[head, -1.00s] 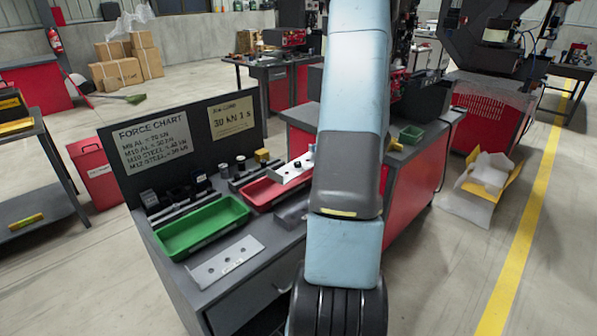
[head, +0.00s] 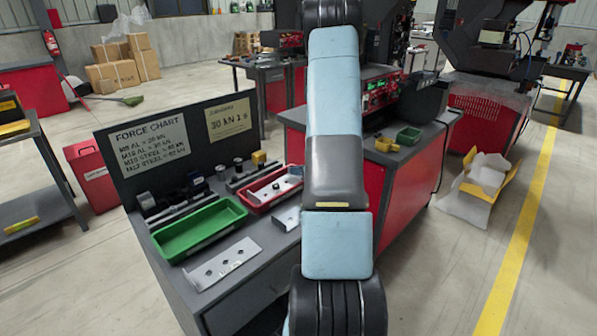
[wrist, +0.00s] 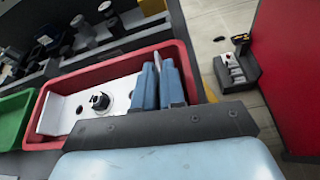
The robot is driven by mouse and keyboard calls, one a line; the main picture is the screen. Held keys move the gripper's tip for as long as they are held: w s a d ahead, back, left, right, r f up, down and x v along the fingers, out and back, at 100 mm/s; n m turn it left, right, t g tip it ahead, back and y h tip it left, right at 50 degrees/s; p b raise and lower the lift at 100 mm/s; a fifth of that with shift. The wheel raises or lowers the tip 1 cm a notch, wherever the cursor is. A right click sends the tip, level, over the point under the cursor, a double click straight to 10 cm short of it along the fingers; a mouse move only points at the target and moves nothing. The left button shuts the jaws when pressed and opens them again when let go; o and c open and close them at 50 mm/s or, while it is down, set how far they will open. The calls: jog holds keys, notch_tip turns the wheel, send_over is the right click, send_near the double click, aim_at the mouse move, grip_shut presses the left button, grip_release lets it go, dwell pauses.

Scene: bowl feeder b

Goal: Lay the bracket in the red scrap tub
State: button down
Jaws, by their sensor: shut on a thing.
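The bracket (wrist: 65,112) is a pale plate with holes and a dark round fastener on it. It lies within the walls of the red tub (wrist: 85,72) in the wrist view, its right end at my gripper (wrist: 159,64). The blue fingers are close together, shut on that end and hiding it. In the head view the bracket (head: 268,192) shows inside the red tub (head: 252,206) on the bench. I cannot tell whether it rests fully on the floor of the tub. My arm hides the gripper there.
A green tray (head: 200,231) stands just left of the red tub. Another pale plate with holes (head: 222,264) lies on the bench front, and a grey piece (head: 288,218) lies beside my arm. The force chart board (head: 165,150) stands behind. A red bin (head: 95,178) stands on the floor.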

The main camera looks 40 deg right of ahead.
jog(key=shift+f, duration=0.6)
jog(key=c, duration=1.5)
grip_release()
jog(key=shift+s, duration=0.1)
